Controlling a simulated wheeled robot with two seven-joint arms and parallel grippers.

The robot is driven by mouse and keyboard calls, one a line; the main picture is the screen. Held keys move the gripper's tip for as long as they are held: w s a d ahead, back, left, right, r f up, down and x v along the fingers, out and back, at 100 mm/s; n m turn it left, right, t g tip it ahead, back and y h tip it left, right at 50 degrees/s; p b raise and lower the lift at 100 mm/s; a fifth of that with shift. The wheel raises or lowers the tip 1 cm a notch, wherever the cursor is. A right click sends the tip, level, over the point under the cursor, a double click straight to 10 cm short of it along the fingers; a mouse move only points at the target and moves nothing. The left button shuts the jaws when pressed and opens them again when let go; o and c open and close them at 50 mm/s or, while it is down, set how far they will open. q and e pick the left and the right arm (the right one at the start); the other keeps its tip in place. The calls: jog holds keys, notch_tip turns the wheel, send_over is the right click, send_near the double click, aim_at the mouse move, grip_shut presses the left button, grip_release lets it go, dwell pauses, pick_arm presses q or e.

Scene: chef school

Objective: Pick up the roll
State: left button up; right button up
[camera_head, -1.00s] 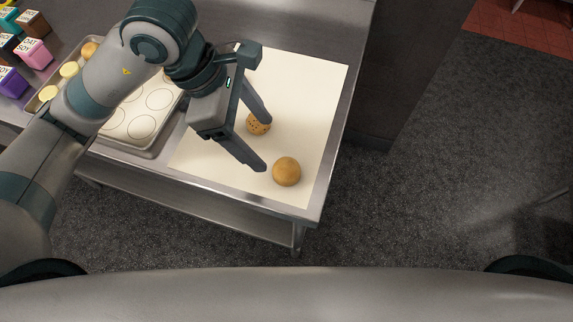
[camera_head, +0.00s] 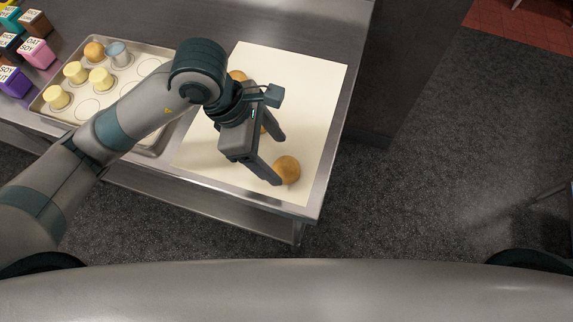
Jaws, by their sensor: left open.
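A round golden-brown roll (camera_head: 288,168) lies near the front right of the cream sheet (camera_head: 318,97) on the steel table. My left gripper (camera_head: 281,161) is open, with its nearer finger close beside the roll's left side; I cannot tell if they touch. A second roll (camera_head: 265,128) is mostly hidden behind the gripper's fingers. A third roll (camera_head: 238,76) shows in part behind my left wrist. My right gripper is not in view.
A tray (camera_head: 140,50) at the left holds several pale yellow pieces (camera_head: 75,72), a roll (camera_head: 94,51) and a blue-grey cup (camera_head: 118,53). Several coloured cartons (camera_head: 36,53) stand at the far left. The table's right edge (camera_head: 338,150) is near the roll.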

aim_at(281, 164)
pick_arm(q)
jog(key=shift+s+d+f+p, duration=0.15)
jog(key=shift+d+f+p, duration=0.1)
jog(key=shift+f+p, duration=0.35)
jog(key=shift+x, duration=1.05)
jog(key=shift+d+f+p, duration=0.1)
jog(key=shift+f+p, duration=0.25)
jog(key=shift+f, duration=0.25)
jog(key=c, duration=1.1)
